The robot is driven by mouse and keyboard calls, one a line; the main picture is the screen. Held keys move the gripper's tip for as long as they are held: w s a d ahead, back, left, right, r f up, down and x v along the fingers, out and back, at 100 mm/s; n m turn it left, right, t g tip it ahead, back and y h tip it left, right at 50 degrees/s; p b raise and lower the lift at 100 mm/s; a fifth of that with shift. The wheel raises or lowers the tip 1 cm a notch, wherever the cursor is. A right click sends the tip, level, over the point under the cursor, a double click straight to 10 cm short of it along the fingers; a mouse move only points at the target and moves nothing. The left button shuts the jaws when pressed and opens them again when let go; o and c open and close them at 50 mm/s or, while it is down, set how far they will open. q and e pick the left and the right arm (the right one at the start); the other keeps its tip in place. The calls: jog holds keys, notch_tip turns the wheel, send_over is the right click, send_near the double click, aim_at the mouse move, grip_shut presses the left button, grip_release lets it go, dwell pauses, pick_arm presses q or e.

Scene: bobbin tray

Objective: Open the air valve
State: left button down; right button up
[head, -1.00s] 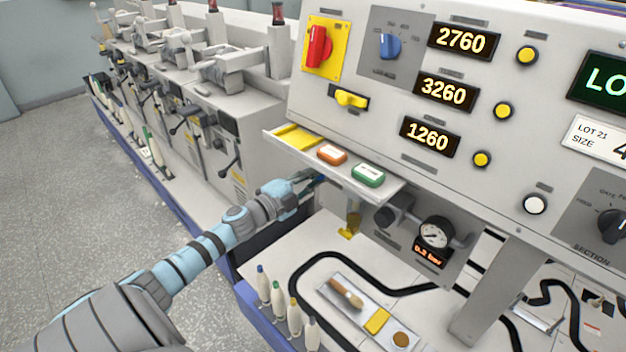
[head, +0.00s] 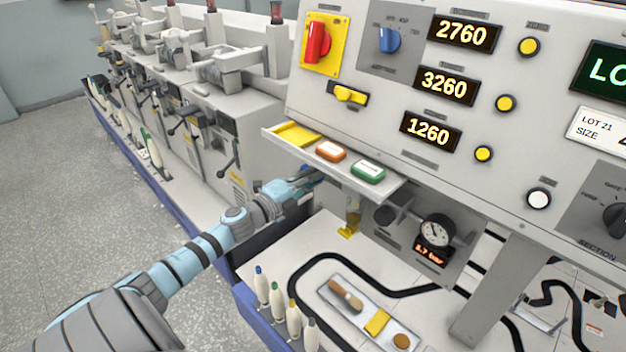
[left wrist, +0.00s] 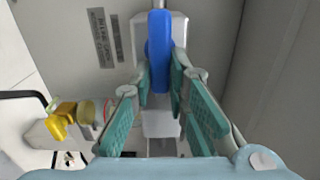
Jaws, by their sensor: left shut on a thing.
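The air valve's blue handle (left wrist: 160,50) shows in the left wrist view, against a pale mount. My left gripper (left wrist: 162,85) is shut on it, with a teal finger pad on each side of the handle. In the head view my left gripper (head: 305,183) reaches under the control panel's shelf, and the handle is mostly hidden there. A round pressure gauge (head: 437,230) hangs to the right, and its small display (head: 431,254) reads about 5.7 bar, though the first digit is hard to read. My right gripper is not in view.
The shelf (head: 392,190) with an orange button (head: 331,151) and a green button (head: 368,170) juts out above my left gripper. A yellow-tipped fitting (head: 348,232) hangs close by. Several bobbins (head: 277,297) stand at the front edge below.

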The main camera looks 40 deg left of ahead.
pick_arm(q)
jog(key=shift+f, duration=0.1)
jog(key=c, duration=1.6)
grip_release()
jog(key=shift+o, duration=0.2)
